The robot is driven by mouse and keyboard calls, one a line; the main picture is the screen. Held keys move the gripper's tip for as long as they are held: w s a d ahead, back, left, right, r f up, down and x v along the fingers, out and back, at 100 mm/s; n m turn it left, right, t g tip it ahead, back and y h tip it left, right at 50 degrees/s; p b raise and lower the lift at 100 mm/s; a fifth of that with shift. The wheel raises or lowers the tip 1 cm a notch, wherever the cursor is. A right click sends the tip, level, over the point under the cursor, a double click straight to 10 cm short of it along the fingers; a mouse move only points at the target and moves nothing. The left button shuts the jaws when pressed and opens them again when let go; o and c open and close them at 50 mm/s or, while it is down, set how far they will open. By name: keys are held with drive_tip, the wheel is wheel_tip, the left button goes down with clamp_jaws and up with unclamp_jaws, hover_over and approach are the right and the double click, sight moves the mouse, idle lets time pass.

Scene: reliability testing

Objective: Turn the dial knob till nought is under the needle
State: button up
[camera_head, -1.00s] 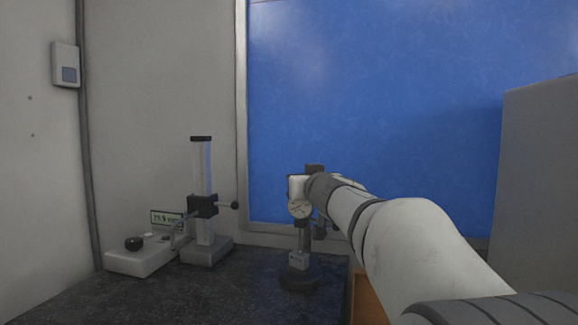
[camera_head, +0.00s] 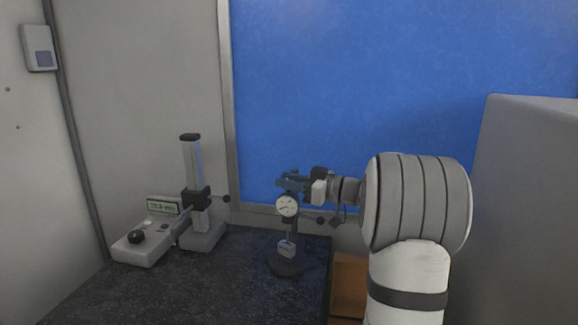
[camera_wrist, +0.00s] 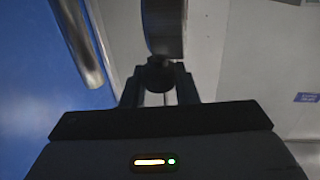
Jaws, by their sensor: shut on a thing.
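The dial gauge (camera_head: 287,206) has a round white face and hangs on a small stand with a grey block and dark round base (camera_head: 285,264). Its needle and numbers are too small to read. My gripper (camera_head: 284,184) reaches in from the right, just above the dial. In the wrist view my gripper (camera_wrist: 160,92) is shut on the dark knob (camera_wrist: 160,73), one finger on each side. The dial (camera_wrist: 163,28) shows there edge-on beyond the knob, its face hidden.
A height gauge (camera_head: 193,165) on a column stands left of the dial stand. Beside it is a white unit (camera_head: 143,247) with a black knob and a small display (camera_head: 163,206). A blue panel (camera_head: 400,80) is behind, and a grey cabinet (camera_head: 530,200) is at right.

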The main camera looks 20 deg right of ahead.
drive_tip(key=n+g+y+p, duration=0.1)
drive_tip(key=n+g, duration=0.1)
drive_tip(key=g, duration=0.1)
drive_tip(key=n+g+y+p, duration=0.2)
drive_tip(key=shift+w+r+g+y+p, duration=0.1)
drive_tip(key=shift+r+g+y+p, duration=0.05)
drive_tip(key=shift+g+y+p, duration=0.2)
drive_tip(key=shift+n+g+y, duration=0.55)
drive_tip(key=shift+n+g, duration=1.15)
drive_tip(key=shift+g, duration=0.95)
drive_tip(key=o, duration=1)
drive_tip(key=shift+c, duration=0.2)
wheel_tip(320, 180, up, 10)
drive_tip(key=shift+f, duration=0.15)
